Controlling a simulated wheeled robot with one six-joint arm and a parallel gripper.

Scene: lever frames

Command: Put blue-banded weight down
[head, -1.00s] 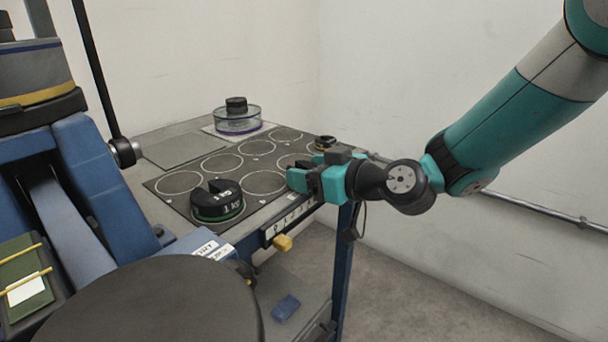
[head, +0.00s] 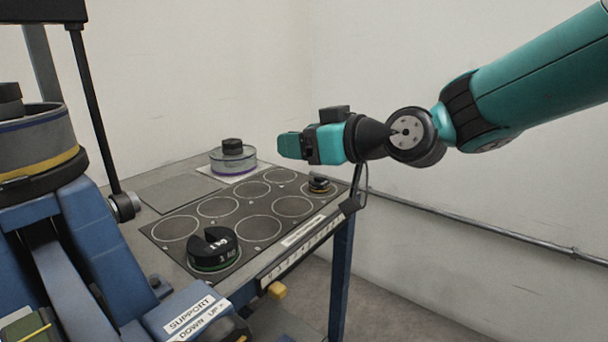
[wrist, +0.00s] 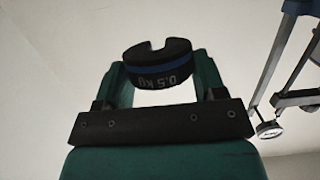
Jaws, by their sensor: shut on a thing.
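The blue-banded weight (wrist: 158,65) is a black slotted disc marked 0.5 kg with a blue stripe, seen in the wrist view between the two green fingers. My gripper (head: 289,146) is shut on it and holds it up off the table. In the head view the gripper is raised above the back right part of the dark mat (head: 158,212), and its jaws hide the weight. The mat has several white circles, most of them empty.
A black green-banded weight (head: 213,249) marked 1 kg stands on the front of the mat. A small yellow-banded weight (head: 319,185) stands at its right end. A blue lever frame (head: 92,215) fills the left.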

